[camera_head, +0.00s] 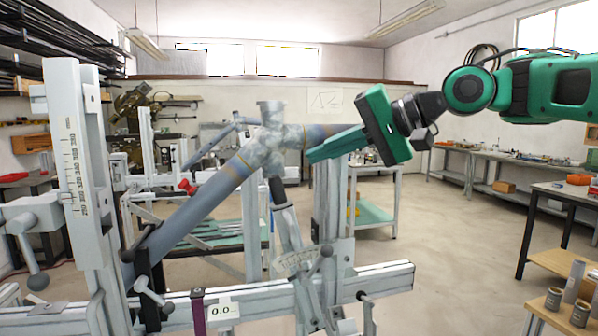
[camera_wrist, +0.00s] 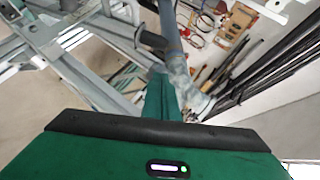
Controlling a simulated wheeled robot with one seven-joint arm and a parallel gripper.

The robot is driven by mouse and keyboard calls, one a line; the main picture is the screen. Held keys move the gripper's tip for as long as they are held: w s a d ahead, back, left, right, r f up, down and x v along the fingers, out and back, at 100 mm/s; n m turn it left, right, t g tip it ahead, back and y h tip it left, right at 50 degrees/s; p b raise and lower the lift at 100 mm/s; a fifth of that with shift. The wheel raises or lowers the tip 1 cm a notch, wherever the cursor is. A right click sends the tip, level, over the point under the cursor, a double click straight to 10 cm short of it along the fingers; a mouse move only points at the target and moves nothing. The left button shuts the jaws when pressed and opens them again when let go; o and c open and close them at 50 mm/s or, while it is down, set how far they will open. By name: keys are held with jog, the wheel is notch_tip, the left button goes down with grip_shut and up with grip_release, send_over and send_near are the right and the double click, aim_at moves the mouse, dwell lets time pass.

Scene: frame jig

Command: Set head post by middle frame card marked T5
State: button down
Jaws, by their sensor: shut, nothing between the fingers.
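A tall white jig post (camera_head: 75,160) with a printed scale stands at the left in the head view; I take it as the head post. A clamp handle (camera_head: 33,262) sits beside it. The grey-blue bicycle frame (camera_head: 195,215) is held in the jig, its lugged joint (camera_head: 268,140) near the middle. A pale sheet with a faint sketch (camera_head: 325,101) shows on the back wall; I cannot read T5 on it. My gripper (camera_head: 312,156) is shut and empty, its green fingers pointing left just right of the joint. The fingers also show in the wrist view (camera_wrist: 162,100).
The jig's low white beam (camera_head: 385,280) crosses the front, with a small display reading 0.0 (camera_head: 222,311). A green-shelved cart (camera_head: 372,213) stands behind. A wooden stand with metal cylinders (camera_head: 553,299) is at the lower right. Open floor lies between.

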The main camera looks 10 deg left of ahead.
aim_at(278, 177)
jog(key=shift+s+a+f, duration=0.25)
jog(key=shift+a+f, duration=0.25)
jog(key=shift+a, duration=0.25)
jog(key=shift+s+a+f, duration=0.3)
jog(key=shift+a+f, duration=0.2)
jog(key=shift+a, duration=0.3)
jog(key=shift+s+a+f, duration=0.25)
jog(key=shift+a+f, duration=0.25)
jog(key=shift+a, duration=0.25)
jog(key=shift+a, duration=0.1)
jog(key=shift+s+a+f, duration=0.2)
jog(key=shift+s+a, duration=0.1)
jog(key=shift+a, duration=0.05)
jog(key=shift+w+d, duration=0.1)
